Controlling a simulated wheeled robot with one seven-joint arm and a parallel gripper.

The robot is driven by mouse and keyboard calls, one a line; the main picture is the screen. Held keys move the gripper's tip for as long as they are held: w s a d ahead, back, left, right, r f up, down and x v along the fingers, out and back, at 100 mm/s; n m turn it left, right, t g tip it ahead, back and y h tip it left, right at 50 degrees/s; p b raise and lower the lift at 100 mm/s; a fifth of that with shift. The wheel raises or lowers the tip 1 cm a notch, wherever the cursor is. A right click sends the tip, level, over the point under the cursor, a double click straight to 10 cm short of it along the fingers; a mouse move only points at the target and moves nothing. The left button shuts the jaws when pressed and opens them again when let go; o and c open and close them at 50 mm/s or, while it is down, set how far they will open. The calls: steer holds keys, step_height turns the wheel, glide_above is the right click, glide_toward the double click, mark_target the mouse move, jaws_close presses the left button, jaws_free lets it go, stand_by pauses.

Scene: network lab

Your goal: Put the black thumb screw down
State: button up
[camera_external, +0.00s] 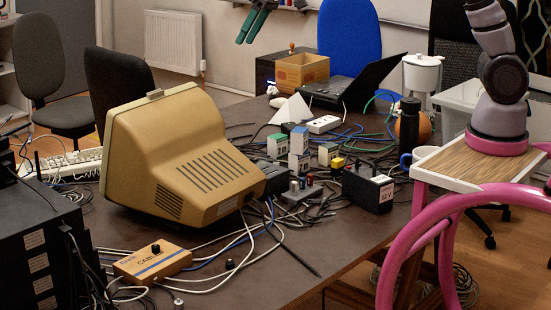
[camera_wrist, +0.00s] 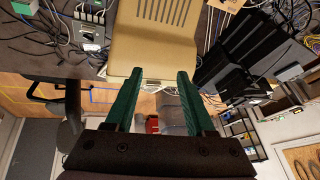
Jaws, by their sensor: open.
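My gripper (camera_external: 246,38) is at the top of the external view, high above the table and beyond the beige monitor. Its green fingers are apart in the wrist view (camera_wrist: 159,74), with nothing held between them. A small dark piece (camera_external: 230,264), probably the black thumb screw, lies on the dark table (camera_external: 330,250) among cables, right of the yellow CABLE box (camera_external: 152,263). It is too small to be sure. My gripper is far from it and not touching it. I cannot make it out in the wrist view.
The bulky beige monitor (camera_external: 175,150) stands on the table's left half and also shows below my gripper (camera_wrist: 160,35). Small devices and cables crowd the middle, near a black 12 V battery (camera_external: 368,190). Black equipment (camera_external: 45,240) stands at left. The front right tabletop is fairly clear.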

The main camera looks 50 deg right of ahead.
steer(key=s+d+r+m, duration=0.1)
steer(key=s+d+r, duration=0.25)
steer(key=d, duration=0.25)
steer(key=s+d+r+m+t, duration=0.1)
steer(key=s+d+r, duration=0.25)
steer(key=d, duration=0.25)
steer(key=s+d+r+m, duration=0.1)
steer(key=s+d+r, duration=0.25)
steer(key=d, duration=0.25)
steer(key=s+d+f+m+t, duration=0.1)
steer(key=s+d, duration=0.4)
steer(key=s, duration=0.5)
steer(key=s+d+f+m+h, duration=0.1)
steer(key=s+d+m, duration=0.2)
steer(key=s+d, duration=0.3)
steer(key=s, duration=0.4)
steer(key=shift+d+f+t, duration=0.2)
steer(key=shift+d+t, duration=0.1)
steer(key=shift+t, duration=0.1)
steer(key=shift+o, duration=0.6)
steer(key=shift+w, duration=0.1)
